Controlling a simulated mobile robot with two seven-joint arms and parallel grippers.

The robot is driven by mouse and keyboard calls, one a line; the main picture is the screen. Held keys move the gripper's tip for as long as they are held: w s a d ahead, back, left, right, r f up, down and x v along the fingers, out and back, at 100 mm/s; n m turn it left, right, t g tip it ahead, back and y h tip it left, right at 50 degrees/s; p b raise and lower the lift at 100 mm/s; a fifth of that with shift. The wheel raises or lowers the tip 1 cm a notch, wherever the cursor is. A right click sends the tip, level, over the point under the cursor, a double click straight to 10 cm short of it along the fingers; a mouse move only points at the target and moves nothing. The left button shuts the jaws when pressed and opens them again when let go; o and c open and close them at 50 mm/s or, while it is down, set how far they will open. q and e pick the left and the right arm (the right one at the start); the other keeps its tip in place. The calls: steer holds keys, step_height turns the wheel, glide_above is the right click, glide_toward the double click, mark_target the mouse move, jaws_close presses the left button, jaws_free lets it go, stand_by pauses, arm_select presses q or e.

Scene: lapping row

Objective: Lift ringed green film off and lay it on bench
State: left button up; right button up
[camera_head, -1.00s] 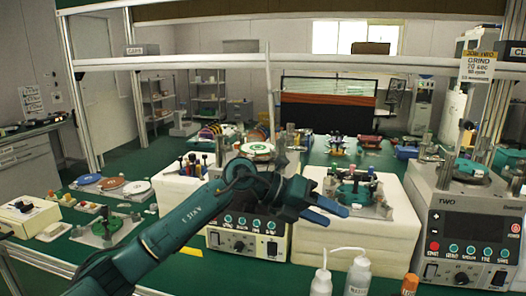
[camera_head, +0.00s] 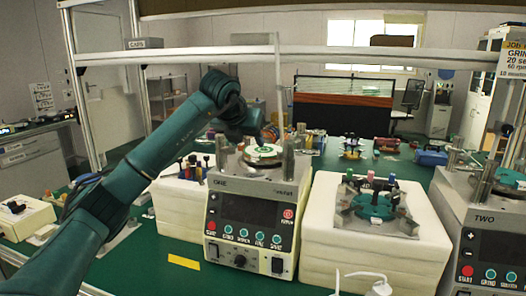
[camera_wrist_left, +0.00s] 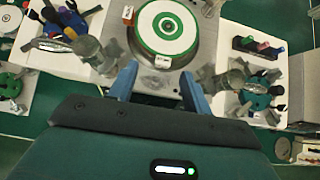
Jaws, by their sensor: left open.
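The green-ringed white film (camera_head: 263,152) lies flat on the round plate on top of the machine marked ONE (camera_head: 252,215). In the left wrist view the film (camera_wrist_left: 167,28) shows as a white disc with a green ring and a dark green centre. My left gripper (camera_wrist_left: 159,72) is open and empty, its two blue fingers apart and pointing towards the plate's near edge. I see no contact with the film. In the head view my left gripper (camera_head: 250,128) is above and behind the plate, and its fingertips are mostly hidden. My right gripper is not in view.
Metal posts stand around the plate on the machine. A white block with a green fixture (camera_head: 372,205) is to the right, and machine TWO (camera_head: 490,235) beyond it. A white block with several coloured-handled tools (camera_head: 196,168) is to the left.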

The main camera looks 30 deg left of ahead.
mark_target(255, 154)
arm_select(q)
steer(key=x, duration=0.3)
steer(key=d+p+x, duration=0.1)
steer(key=x, duration=0.1)
steer(key=shift+a+f, duration=0.1)
steer(key=shift+f, duration=0.5)
steer(key=shift+s, duration=0.1)
steer(key=c, duration=1.1)
